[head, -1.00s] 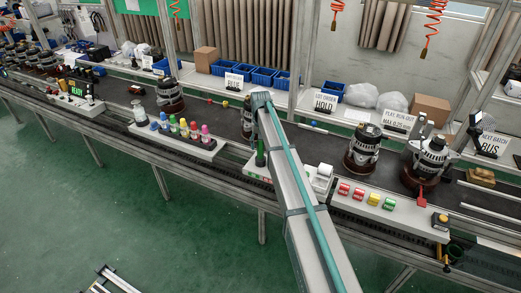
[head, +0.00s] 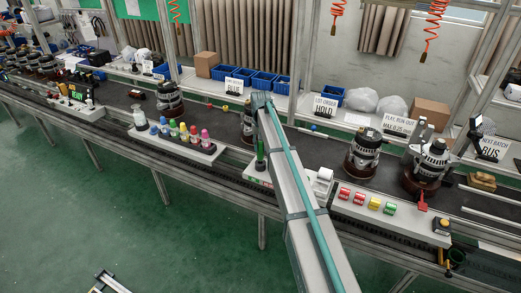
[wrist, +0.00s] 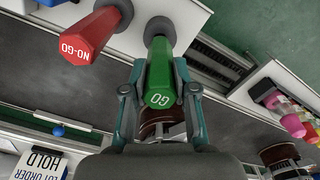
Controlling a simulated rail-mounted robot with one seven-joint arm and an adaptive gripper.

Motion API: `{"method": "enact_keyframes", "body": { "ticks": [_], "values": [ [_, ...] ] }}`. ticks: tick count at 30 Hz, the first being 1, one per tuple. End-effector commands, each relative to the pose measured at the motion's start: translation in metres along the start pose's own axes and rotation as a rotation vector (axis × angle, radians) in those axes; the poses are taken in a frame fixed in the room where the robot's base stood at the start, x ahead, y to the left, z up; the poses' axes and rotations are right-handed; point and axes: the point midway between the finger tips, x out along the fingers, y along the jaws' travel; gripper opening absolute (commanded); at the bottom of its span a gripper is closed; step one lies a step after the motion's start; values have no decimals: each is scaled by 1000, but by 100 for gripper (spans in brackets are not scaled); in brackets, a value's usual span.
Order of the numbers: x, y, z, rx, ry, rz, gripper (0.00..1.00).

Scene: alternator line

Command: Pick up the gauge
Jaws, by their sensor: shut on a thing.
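A green gauge marked GO (wrist: 159,72) stands between the two fingers of my gripper (wrist: 158,98) in the wrist view. The gripper is shut on its hexagonal handle. The gauge's far end is over a white holder (wrist: 190,14); I cannot tell whether it still touches it. A red gauge marked NO-GO (wrist: 92,35) is close beside it to the left, apart from the fingers. In the head view my arm hides most of the gripper, and a bit of the green gauge (head: 260,149) shows left of the arm.
A HOLD sign (wrist: 42,163) and a blue ball (wrist: 58,130) are at lower left in the wrist view. A tray of coloured bottles (head: 180,140) lies left of my arm. Alternators (head: 363,153) stand to its right. Dark bench surface between them is partly clear.

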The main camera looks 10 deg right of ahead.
Motion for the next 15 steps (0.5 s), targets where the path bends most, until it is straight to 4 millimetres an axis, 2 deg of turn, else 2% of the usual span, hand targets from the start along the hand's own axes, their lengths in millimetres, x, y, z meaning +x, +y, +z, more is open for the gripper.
{"method": "enact_keyframes", "body": {
  "ticks": [2, 5, 12, 15],
  "values": [
    [-10, 0, -1, 0, 3, 0, 0],
    [-24, 2, 14, 0, 3, 0, 0],
    [-72, 6, 55, 0, 4, 0, 0],
    [-80, 9, 82, 0, 3, 0, 0]
  ]
}}
